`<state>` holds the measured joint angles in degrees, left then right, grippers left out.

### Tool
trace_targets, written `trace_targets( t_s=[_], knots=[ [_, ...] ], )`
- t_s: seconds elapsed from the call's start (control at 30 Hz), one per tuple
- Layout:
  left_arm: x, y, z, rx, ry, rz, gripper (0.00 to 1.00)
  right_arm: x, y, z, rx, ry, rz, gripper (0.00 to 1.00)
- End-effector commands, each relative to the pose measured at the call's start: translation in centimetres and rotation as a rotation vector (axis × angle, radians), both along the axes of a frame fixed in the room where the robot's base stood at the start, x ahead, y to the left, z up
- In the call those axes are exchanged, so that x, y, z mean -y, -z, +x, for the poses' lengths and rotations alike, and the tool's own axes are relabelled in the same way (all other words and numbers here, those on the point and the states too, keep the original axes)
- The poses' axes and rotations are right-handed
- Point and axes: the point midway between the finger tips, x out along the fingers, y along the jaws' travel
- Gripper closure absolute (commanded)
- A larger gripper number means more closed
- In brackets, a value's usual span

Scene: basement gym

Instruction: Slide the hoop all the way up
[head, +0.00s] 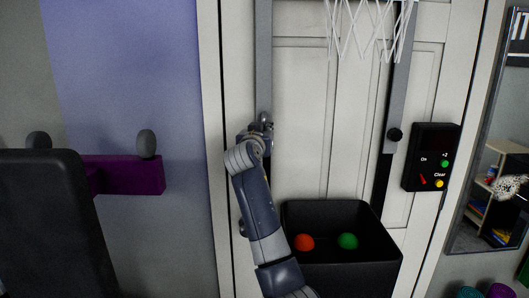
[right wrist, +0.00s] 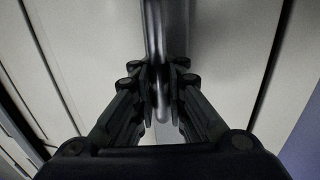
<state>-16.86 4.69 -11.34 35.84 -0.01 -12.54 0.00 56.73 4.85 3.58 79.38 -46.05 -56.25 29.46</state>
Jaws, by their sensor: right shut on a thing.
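The hoop's white net (head: 370,28) hangs at the top of the head view, in front of a white panelled door; its rim is out of frame. A grey left rail (head: 264,55) and a grey right rail (head: 403,75) run down the door. My right gripper (head: 263,124) is at the lower part of the left rail. In the right wrist view its fingers (right wrist: 163,100) are closed around a rounded metal bar (right wrist: 154,35). The bar's far end is unclear. My left gripper is not in view.
A black bin (head: 345,265) with a red ball (head: 304,242) and a green ball (head: 348,241) stands below the net. A black control box (head: 432,157) is at the right of the door. A dark padded bench (head: 55,220) and purple bar (head: 130,175) are at left.

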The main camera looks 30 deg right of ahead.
Motion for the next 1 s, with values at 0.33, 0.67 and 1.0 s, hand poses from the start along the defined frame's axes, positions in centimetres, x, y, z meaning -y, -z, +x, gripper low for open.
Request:
trace_targets(
  t_s=[0.33, 0.67, 1.0],
  knots=[
    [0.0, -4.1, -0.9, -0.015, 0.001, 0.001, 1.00, -0.1, -9.3, 0.0, 0.006, -0.002, -0.003, 1.00],
    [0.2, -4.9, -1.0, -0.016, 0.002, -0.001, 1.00, -0.2, -11.5, 0.0, 0.007, -0.002, -0.005, 1.00],
    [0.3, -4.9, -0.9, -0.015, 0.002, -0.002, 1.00, -0.2, -11.6, 0.0, 0.008, -0.003, -0.005, 1.00]
  ],
)
